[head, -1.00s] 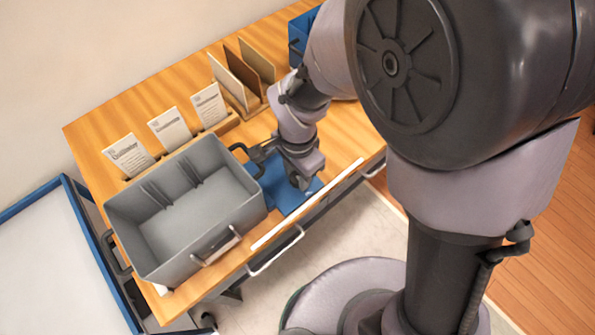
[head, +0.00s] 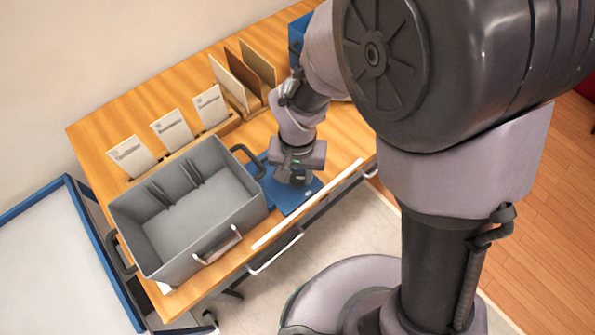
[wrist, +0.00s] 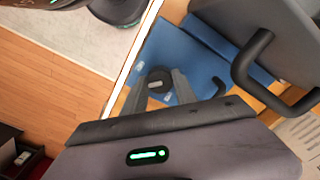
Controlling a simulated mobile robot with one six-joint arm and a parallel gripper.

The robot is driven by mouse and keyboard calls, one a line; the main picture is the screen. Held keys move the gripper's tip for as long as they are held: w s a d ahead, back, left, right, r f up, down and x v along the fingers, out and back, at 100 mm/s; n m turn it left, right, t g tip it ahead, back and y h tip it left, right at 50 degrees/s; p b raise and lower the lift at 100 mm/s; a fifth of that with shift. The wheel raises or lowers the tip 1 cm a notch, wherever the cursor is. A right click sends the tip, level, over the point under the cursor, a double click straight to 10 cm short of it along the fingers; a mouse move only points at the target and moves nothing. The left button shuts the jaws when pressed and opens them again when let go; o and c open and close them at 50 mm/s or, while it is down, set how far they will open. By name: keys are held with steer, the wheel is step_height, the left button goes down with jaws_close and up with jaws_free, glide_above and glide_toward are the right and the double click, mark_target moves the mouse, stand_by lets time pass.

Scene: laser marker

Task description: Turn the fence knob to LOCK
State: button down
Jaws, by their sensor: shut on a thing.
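The fence knob (wrist: 153,78) is a small dark round knob with a pale mark on top, in the wrist view. It stands over a blue plate (wrist: 201,50) with small pale labels. My gripper (wrist: 159,86) points down at it and is shut on it, one finger on each side. In the head view my gripper (head: 293,180) is over the blue plate (head: 290,203) on the wooden table, and the knob is hidden beneath it. I cannot read the LOCK label or tell the knob's exact angle.
A grey bin (head: 190,205) stands just left of the plate, its dark handle (wrist: 255,62) close to my gripper. Upright cards (head: 172,130) and boards (head: 235,79) line the back of the table (head: 98,128). A white strip (head: 308,204) runs along the front edge.

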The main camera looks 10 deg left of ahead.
steer(key=n+p, duration=0.1)
steer(key=n, duration=0.3)
steer(key=shift+r, duration=0.1)
steer(key=n+p, duration=0.1)
steer(key=n, duration=0.3)
steer(key=n+p, duration=0.1)
steer(key=n, duration=0.2)
steer(key=shift+n, duration=0.3)
steer(key=shift+n+p, duration=0.5)
steer(key=shift+n, duration=1.3)
steer(key=c, duration=1)
jaws_free()
